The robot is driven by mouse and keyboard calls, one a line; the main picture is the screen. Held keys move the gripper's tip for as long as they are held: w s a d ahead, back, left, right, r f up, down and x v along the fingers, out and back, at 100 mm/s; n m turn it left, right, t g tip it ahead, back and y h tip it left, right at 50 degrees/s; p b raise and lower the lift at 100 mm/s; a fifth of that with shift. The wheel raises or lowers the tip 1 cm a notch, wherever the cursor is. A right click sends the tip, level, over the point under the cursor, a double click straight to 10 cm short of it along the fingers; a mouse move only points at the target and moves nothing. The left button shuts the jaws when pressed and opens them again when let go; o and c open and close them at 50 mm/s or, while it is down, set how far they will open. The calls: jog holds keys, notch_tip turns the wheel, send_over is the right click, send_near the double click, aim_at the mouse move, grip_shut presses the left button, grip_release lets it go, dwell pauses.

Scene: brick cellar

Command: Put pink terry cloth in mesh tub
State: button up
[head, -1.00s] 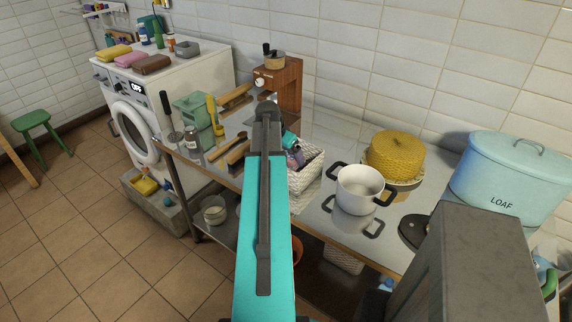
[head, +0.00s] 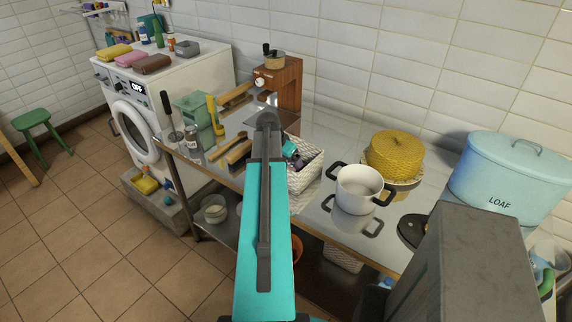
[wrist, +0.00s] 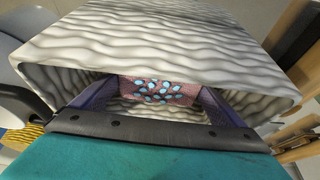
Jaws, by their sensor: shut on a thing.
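A white tub with a rippled, woven-looking surface (head: 307,174) stands on the steel counter, partly behind my arm; its walls fill much of the wrist view (wrist: 150,35). I take it for the mesh tub. My gripper (head: 294,160) reaches down into it. In the wrist view its two purple fingers (wrist: 155,97) are shut on a pink cloth with light blue spots (wrist: 178,88), inside the tub walls. Whether the cloth touches the tub floor cannot be told. The head view hides the cloth.
A white pot (head: 358,188), a yellow woven stack (head: 395,155) and a blue loaf bin (head: 508,175) stand to the right. A wooden machine (head: 283,85) is behind the tub. A yellow-handled brush (head: 212,112) and wooden tools lie left. Folded items sit on the washing machine (head: 185,80).

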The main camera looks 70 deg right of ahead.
jog(key=shift+f, duration=0.15)
jog(key=o, duration=0.6)
jog(key=shift+o, duration=0.2)
jog(key=shift+r, duration=0.25)
jog(key=b+v, duration=0.2)
jog(key=v, duration=0.9)
jog(key=shift+r+b, duration=0.35)
jog(key=shift+r, duration=0.05)
jog(key=shift+a+r, duration=0.15)
